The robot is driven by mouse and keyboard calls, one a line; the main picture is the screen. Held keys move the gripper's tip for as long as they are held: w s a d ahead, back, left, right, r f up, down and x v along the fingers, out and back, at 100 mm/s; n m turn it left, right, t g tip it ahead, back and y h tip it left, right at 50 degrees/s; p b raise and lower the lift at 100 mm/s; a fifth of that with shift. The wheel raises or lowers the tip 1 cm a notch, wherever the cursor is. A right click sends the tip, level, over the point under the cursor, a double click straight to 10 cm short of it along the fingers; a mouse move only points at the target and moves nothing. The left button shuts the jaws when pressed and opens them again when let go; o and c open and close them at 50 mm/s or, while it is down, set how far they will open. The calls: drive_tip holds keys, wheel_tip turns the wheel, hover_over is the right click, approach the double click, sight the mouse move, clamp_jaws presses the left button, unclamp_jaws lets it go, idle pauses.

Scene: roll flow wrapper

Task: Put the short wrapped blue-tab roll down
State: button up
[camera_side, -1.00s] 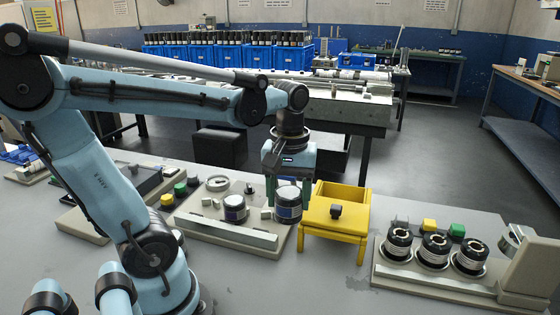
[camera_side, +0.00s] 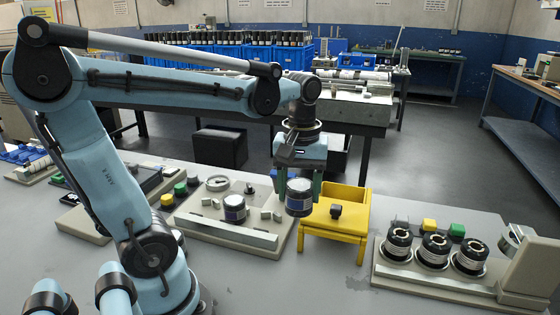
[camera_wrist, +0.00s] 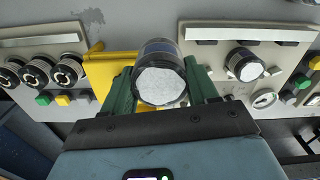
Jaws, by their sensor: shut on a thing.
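My gripper (camera_side: 300,184) is shut on the short wrapped roll (camera_side: 299,199), which has a dark body, a pale wrapped top and a blue-and-white band. In the side view the roll hangs in the air by the left edge of the yellow bin (camera_side: 345,225). In the wrist view the roll (camera_wrist: 160,80) sits between the green fingers (camera_wrist: 162,95), its pale round end facing the camera, with the yellow bin (camera_wrist: 100,70) partly behind it. A blue tab cannot be clearly made out on the roll.
A second wrapped roll (camera_side: 235,208) stands on the grey fixture plate (camera_side: 262,246) to the left. Several unwrapped rolls (camera_side: 435,249) sit on the fixture at the right. Green and yellow buttons (camera_side: 430,225) stand behind them. The table front is clear.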

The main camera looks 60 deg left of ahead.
drive_tip(key=w+a+f, duration=0.2)
drive_tip(key=w+a, duration=0.2)
drive_tip(key=w, duration=0.5)
drive_tip(key=w+a+f, duration=0.2)
drive_tip(key=w+a, duration=0.2)
drive_tip(key=w, duration=0.5)
drive_tip(key=shift+n, duration=0.3)
wheel_tip(320, 180, down, 9)
drive_tip(key=shift+f, duration=0.1)
drive_tip(key=shift+f, duration=0.15)
drive_tip(key=o, duration=1.2)
